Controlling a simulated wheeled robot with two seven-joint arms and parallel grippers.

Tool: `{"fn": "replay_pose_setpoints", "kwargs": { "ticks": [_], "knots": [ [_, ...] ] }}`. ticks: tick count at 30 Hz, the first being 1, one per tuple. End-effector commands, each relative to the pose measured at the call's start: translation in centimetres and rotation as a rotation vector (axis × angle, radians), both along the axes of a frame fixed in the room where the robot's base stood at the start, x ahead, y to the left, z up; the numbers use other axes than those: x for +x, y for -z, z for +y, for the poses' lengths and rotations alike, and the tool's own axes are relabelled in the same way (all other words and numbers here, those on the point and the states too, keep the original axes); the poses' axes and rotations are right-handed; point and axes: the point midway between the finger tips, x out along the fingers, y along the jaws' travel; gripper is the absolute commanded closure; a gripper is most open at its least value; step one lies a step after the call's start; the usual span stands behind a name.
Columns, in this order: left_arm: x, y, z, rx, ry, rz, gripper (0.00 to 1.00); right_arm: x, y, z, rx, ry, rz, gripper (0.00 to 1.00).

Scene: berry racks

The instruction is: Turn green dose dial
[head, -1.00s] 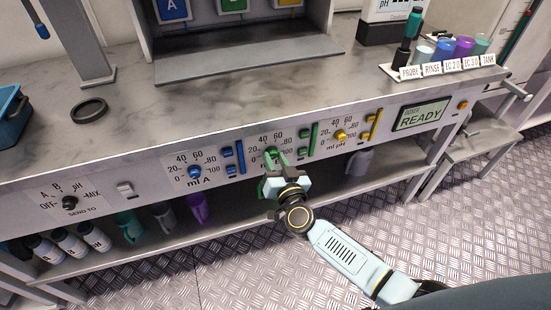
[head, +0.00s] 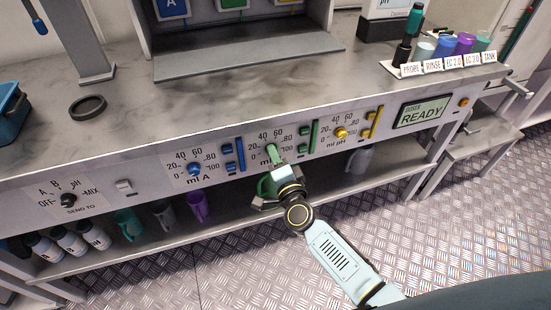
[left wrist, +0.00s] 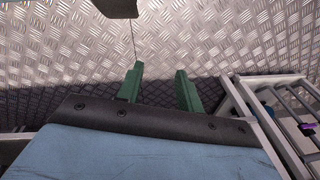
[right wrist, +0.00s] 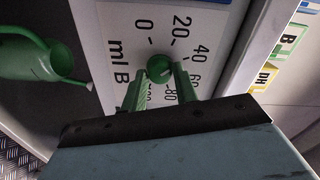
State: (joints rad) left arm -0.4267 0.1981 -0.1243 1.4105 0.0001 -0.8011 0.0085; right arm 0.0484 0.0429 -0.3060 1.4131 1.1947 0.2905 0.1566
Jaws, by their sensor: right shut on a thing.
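The green dose dial (right wrist: 159,68) is on the panel marked "ml B", with a scale from 0 to 100 around it. It also shows in the head view (head: 271,149), on the bench front between the blue and yellow dials. My right gripper (right wrist: 161,78) is shut on the green dial, one green finger on each side of it. In the head view my right gripper (head: 275,160) reaches up to the panel from the lower right. The dial's pointer is hard to make out. My left gripper (left wrist: 160,82) is open and empty above the metal floor.
A blue dial (head: 194,170) sits left and a yellow dial (head: 340,134) right, with coloured sliders beside them. The display (head: 422,115) reads READY. A green watering can (right wrist: 30,58) is near the panel. Purple and grey cans and bottles stand on the lower shelf (head: 150,246).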

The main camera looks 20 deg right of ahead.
Motion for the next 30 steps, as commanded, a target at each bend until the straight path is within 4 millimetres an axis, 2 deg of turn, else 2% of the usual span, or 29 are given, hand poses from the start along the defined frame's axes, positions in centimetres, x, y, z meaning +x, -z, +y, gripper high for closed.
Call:
{"fn": "replay_pose_setpoints", "kwargs": {
  "ticks": [16, 30],
  "knots": [
    [2.6, -3.2, -0.6, -0.002, -0.008, -0.033, 0.64, -0.1, 0.2, 0.1, 0.524, 0.0, 0.02, 0.94],
    [3.8, -5.5, -2.3, -0.022, -0.005, -0.049, 0.64, 0.0, 0.2, 0.1, 0.912, -0.001, 0.033, 0.94]
  ]
}}
